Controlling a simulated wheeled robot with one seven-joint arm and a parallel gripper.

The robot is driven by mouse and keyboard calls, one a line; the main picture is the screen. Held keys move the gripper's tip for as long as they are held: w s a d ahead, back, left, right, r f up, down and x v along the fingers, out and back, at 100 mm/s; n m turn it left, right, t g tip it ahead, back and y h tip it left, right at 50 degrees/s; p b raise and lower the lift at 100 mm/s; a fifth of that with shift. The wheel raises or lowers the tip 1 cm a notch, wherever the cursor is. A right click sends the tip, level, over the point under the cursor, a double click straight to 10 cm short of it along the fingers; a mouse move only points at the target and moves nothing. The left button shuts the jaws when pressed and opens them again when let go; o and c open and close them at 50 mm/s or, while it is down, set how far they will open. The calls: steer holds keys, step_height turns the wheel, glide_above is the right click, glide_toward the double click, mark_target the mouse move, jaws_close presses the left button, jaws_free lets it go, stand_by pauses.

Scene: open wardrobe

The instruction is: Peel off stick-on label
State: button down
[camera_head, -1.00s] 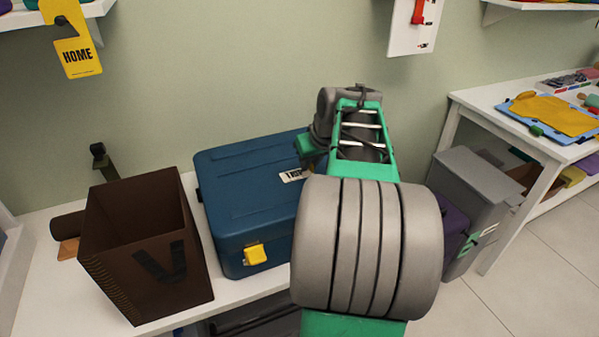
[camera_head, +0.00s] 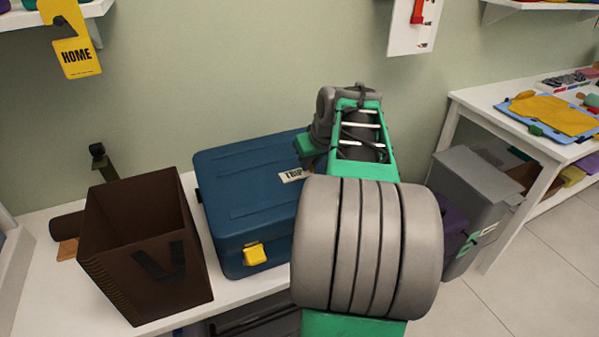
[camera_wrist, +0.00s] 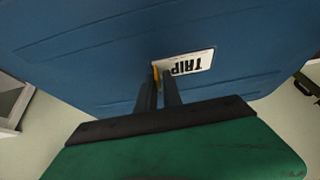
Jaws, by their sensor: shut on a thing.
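The white stick-on label (camera_head: 291,175) with black letters "TRIP" lies on the lid of the blue case (camera_head: 240,175). In the wrist view the label (camera_wrist: 190,64) looks flat on the blue lid (camera_wrist: 100,60), with a small yellow tab (camera_wrist: 156,73) at its near left corner. My gripper (camera_wrist: 160,78) has its dark fingers close together at that corner, shut on the label's edge by the tab. In the head view my arm covers the right part of the case and hides the fingertips.
An open brown box (camera_head: 145,250) stands left of the case on the white bench (camera_head: 240,300). A yellow latch (camera_head: 254,254) is on the case front. A grey box (camera_head: 470,205) stands to the right, beside a white table (camera_head: 475,100).

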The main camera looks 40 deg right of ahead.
steer(key=shift+s+d+p, duration=0.1)
steer(key=shift+s+p, duration=0.05)
steer(key=shift+p, duration=0.45)
stand_by(0.5)
steer(key=shift+r+p, duration=0.35)
steer(key=shift+r, duration=0.35)
steer(key=shift+r+p, duration=0.3)
steer(key=shift+r, duration=0.25)
